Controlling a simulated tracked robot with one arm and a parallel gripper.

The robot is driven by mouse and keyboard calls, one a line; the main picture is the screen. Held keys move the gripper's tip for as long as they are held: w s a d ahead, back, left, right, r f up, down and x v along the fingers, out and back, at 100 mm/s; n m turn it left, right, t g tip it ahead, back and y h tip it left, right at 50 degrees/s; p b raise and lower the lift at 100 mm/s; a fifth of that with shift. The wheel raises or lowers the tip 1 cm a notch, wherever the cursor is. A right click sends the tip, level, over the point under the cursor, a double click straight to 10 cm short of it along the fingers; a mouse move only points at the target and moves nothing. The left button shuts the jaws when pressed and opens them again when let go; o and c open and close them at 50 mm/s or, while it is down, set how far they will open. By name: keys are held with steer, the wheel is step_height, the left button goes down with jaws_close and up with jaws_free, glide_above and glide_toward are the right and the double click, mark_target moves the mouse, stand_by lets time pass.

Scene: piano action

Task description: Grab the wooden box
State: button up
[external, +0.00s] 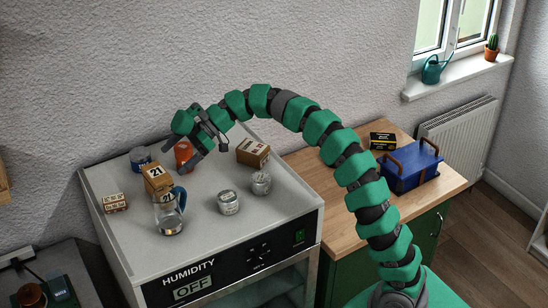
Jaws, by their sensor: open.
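Several box-like things stand on the grey top of the humidity cabinet (200,238), and I cannot tell for sure which is the wooden box. A brown box with a light label (253,153) stands at the back right. A small patterned box (115,202) is at the far left. My gripper (178,156) is open, pointing down-left over the back left of the cabinet, near an orange container (183,154) that it partly hides. It holds nothing that I can see.
A dark blue tin (140,158) is behind the box marked 21. A blue case (408,170) and a black-yellow box (383,141) are on the wooden counter. The cabinet's front right is clear.

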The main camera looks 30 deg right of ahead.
mark_target(163, 169)
steer(key=p+x, duration=0.2)
steer(key=x, duration=0.6)
steer(key=shift+a+f, duration=0.15)
steer(key=shift+a, duration=0.05)
steer(key=c, duration=0.8)
